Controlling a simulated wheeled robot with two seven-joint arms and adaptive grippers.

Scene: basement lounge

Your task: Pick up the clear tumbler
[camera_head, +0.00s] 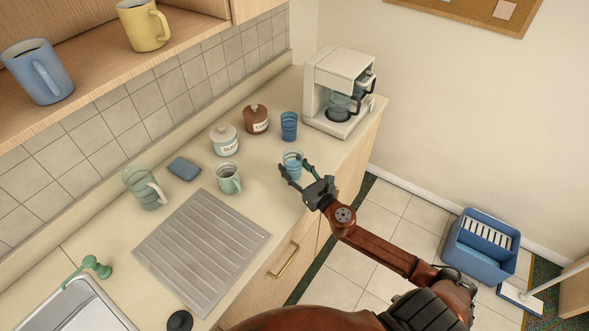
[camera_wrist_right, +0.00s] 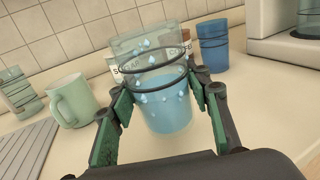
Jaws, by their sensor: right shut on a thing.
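The clear tumbler (camera_head: 292,163) stands upright on the counter, with light blue liquid in its lower part and dark bands around it. In the right wrist view the tumbler (camera_wrist_right: 160,95) fills the middle, with droplets on its side. My right gripper (camera_head: 291,175) reaches in from the right of the head view, its fingers on either side of the tumbler. In the wrist view my right gripper (camera_wrist_right: 165,100) is shut on the tumbler, a green-padded finger at each side. Whether the base is off the counter I cannot tell. My left gripper is not in view.
A blue tumbler (camera_head: 289,126), a brown canister (camera_head: 256,120) and a sugar canister (camera_head: 224,141) stand behind it. A green mug (camera_head: 229,178) is to the left. A coffee maker (camera_head: 339,92) stands at the counter's far end.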

